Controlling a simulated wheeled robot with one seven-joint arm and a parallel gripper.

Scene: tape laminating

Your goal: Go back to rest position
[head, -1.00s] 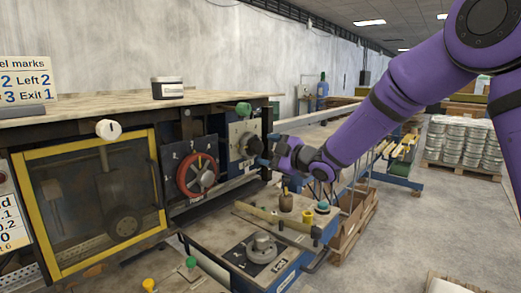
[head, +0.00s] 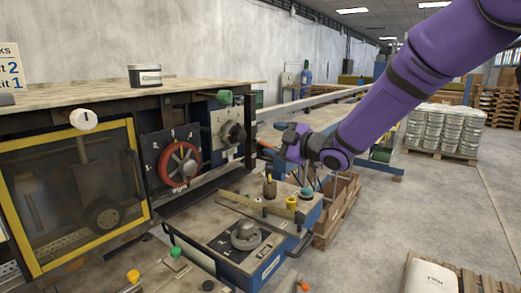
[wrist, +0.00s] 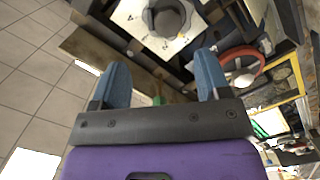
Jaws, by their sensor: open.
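My purple arm reaches in from the upper right in the head view. My gripper (head: 281,133) is in front of the machine, a little to the right of the black knob (head: 234,133) on its white panel. In the wrist view my gripper (wrist: 163,85) shows two blue fingers spread apart with nothing between them. The knob (wrist: 168,18) is past the fingertips in that view, apart from them. The red handwheel (head: 178,164) is left of the knob, and it also shows in the wrist view (wrist: 243,62).
A yellow-framed door (head: 143,165) is at the left of the machine. A lower blue bench (head: 262,268) carries a round dial (head: 246,235) and coloured buttons below my gripper. Open floor (head: 400,215) lies to the right.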

